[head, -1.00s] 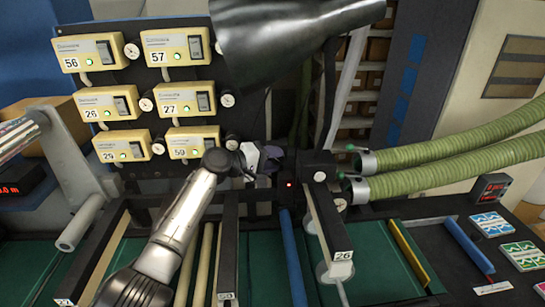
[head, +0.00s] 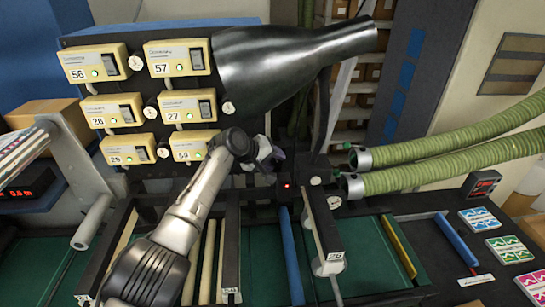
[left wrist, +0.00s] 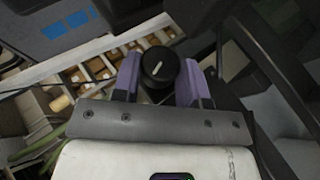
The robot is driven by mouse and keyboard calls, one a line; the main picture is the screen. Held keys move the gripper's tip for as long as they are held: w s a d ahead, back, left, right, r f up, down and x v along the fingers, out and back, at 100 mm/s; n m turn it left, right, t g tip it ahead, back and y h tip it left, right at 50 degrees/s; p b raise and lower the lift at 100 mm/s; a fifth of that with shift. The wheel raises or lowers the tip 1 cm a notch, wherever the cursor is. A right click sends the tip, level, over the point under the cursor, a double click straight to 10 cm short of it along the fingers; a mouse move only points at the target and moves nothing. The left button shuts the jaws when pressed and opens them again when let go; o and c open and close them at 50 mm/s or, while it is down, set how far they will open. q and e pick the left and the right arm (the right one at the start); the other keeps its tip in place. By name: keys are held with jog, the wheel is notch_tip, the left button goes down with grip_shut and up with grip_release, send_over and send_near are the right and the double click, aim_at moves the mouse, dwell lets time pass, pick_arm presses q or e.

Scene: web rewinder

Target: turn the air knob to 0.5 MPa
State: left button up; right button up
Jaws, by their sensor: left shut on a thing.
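The air knob (left wrist: 160,68) is a round black knob with a white pointer mark, seen in the left wrist view. The mark slants toward the upper right of that picture. My left gripper (left wrist: 160,80) is shut on the knob, with one purple finger on each side. In the head view my left gripper (head: 266,154) is beside the lower right of the panel of yellow boxes; the knob cannot be made out there. My right gripper is not in view.
Green ribbed hoses (head: 450,150) run at right. Rollers and bars (head: 290,255) lie below the arm.

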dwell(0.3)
pick_arm(q)
jog(key=o, duration=0.9)
jog(key=b+v, duration=0.4)
jog(key=v, duration=0.9)
jog(key=shift+s+a+r+b, duration=0.15)
jog(key=shift+s+r+b, duration=0.1)
jog(key=shift+b, duration=0.1)
